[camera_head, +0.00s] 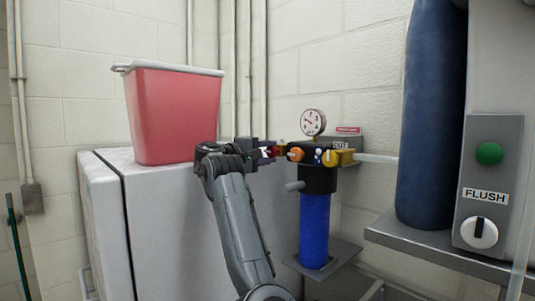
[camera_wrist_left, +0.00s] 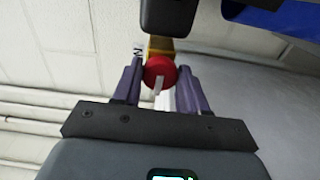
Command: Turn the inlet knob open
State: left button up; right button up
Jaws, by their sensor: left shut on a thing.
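The red inlet knob (camera_wrist_left: 160,72) has a pale bar across its face and sits on a brass fitting (camera_wrist_left: 160,45) in the left wrist view. My left gripper (camera_wrist_left: 160,84) is shut on this knob, with one purple finger on each side. In the head view the left gripper (camera_head: 266,152) reaches the left end of the filter unit, where only a little red of the knob (camera_head: 276,150) shows. The filter unit has a black head (camera_head: 318,180) and a blue bowl (camera_head: 314,230). My right gripper is not in view.
A red bin (camera_head: 177,115) stands on a white cabinet (camera_head: 165,230). A dark blue cylinder (camera_head: 432,120) and a flush panel (camera_head: 487,215) are at right.

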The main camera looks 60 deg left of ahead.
pick_arm(q)
jog(key=shift+n, duration=0.3)
jog(key=o, duration=1)
jog(key=shift+o, duration=0.2)
jog(key=s+d+b, duration=0.2)
jog(key=s, duration=0.8)
jog(key=shift+s, duration=0.3)
